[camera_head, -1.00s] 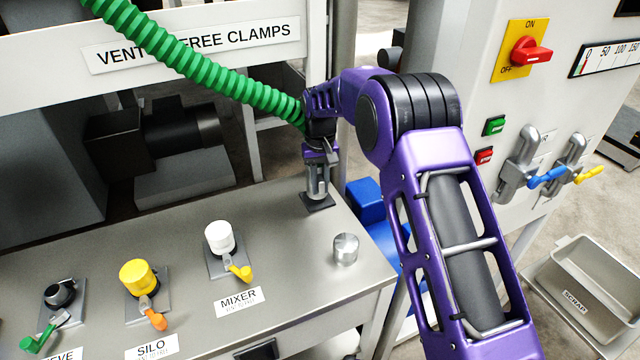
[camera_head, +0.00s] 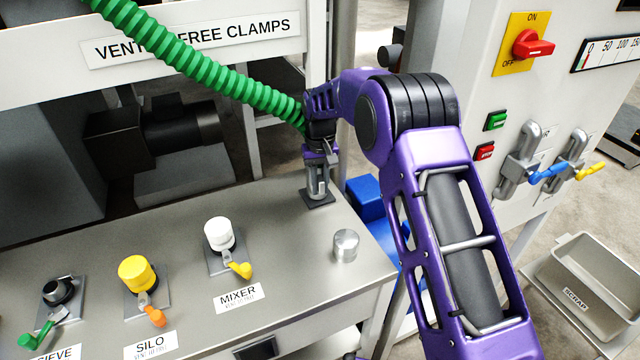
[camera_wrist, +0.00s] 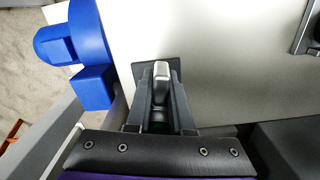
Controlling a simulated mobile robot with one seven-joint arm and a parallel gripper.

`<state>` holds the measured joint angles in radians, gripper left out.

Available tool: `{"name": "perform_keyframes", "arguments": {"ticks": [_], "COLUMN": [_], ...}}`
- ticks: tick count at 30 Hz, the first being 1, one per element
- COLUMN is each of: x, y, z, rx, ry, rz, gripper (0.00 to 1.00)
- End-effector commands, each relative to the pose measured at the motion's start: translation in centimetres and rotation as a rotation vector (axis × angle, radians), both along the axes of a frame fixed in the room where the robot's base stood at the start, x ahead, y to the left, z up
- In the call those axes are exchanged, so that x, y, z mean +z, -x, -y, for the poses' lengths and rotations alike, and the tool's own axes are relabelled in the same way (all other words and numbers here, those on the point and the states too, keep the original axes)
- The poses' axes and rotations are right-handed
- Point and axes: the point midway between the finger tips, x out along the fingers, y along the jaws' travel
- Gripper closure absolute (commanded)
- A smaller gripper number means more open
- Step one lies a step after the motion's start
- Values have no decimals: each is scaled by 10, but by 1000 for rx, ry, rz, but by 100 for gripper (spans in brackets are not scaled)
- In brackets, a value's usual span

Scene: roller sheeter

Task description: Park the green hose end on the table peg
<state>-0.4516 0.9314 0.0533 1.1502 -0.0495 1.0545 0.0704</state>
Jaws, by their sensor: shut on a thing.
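The green ribbed hose (camera_head: 205,72) runs from the upper left down to my wrist in the head view. Its lower end is hidden behind my wrist. My gripper (camera_head: 318,183) points down over a small dark plate (camera_head: 326,200) at the table's back right. In the wrist view my gripper (camera_wrist: 160,108) is shut on a short grey lever-like piece (camera_wrist: 161,72) above this plate. A short silver cylinder (camera_head: 345,246), which looks like the table peg, stands upright and bare near the table's right edge.
The grey table (camera_head: 283,248) carries a white-capped MIXER port (camera_head: 219,234), a yellow-capped SILO port (camera_head: 137,274) and a black SIEVE port (camera_head: 57,291). A blue object (camera_head: 366,201) sits beyond the right edge. A control cabinet (camera_head: 470,80) stands at right, above a scrap bin (camera_head: 590,285).

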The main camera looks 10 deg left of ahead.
Motion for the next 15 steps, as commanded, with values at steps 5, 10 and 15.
{"name": "perform_keyframes", "arguments": {"ticks": [5,10,15], "x": [-2,-2,-2], "y": [-1,-1,-1], "z": [0,0,0], "rx": [0,0,0], "ry": [-1,-1,-1], "rz": [2,3,3], "gripper": [100,100,73]}}
